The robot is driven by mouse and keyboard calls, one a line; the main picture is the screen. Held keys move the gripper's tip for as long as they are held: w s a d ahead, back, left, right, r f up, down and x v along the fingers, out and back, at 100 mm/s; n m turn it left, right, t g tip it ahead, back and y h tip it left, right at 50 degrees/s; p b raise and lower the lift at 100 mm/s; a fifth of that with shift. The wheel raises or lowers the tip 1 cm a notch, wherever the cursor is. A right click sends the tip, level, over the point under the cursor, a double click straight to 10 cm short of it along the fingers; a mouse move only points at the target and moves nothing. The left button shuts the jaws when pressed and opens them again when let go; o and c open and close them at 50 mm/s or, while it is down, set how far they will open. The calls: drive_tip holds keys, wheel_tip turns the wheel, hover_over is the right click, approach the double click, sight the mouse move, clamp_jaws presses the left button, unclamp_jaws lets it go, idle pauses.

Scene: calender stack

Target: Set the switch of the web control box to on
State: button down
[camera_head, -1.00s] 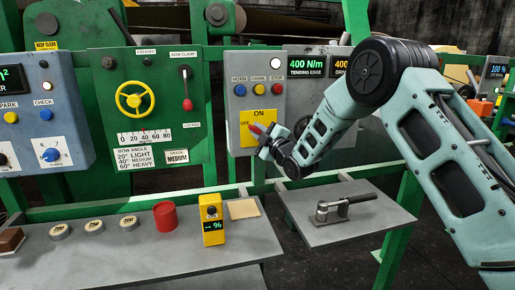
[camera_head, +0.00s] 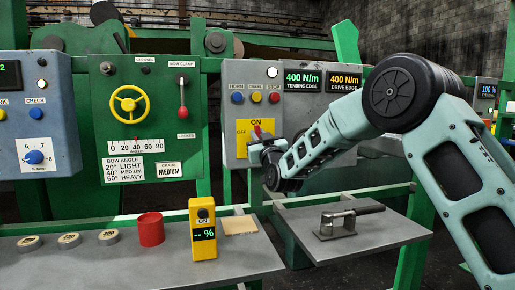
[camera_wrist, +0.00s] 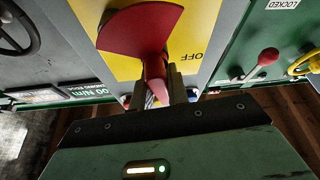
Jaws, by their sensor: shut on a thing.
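The web control box (camera_head: 232,88) is the grey box right of the green panel in the head view. Its yellow switch plate (camera_head: 242,140) reads ON at the top and OFF at the left. The red switch (camera_head: 257,130) shows just below ON, partly hidden by my gripper (camera_head: 262,147). In the wrist view, the red switch (camera_wrist: 145,35) has a broad fan-shaped part over the yellow plate (camera_wrist: 190,45). Its narrow end lies between the fingers of my gripper (camera_wrist: 163,88), which is shut on it. The switch's exact setting is hard to tell.
Blue, yellow and red buttons (camera_head: 256,97) sit above the plate. The green panel (camera_head: 150,75) with a yellow handwheel stands to the left. Below are a yellow meter (camera_head: 203,240), a red cylinder (camera_head: 150,229) and a metal clamp tool (camera_head: 345,220) on grey shelves.

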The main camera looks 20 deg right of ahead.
drive_tip(key=shift+d+f+m+h+b, duration=0.1)
drive_tip(key=shift+f+m+h+b, duration=0.1)
drive_tip(key=shift+m+h+b, duration=0.9)
drive_tip(key=shift+m+y+p, duration=0.3)
drive_tip(key=shift+m, duration=0.1)
drive_tip(key=c, duration=1.4)
unclamp_jaws()
drive_tip(key=shift+r, duration=0.1)
drive_tip(key=shift+o, duration=0.2)
drive_tip(key=shift+s, duration=0.1)
drive_tip(key=b+v, duration=0.1)
drive_tip(key=v, duration=1.6)
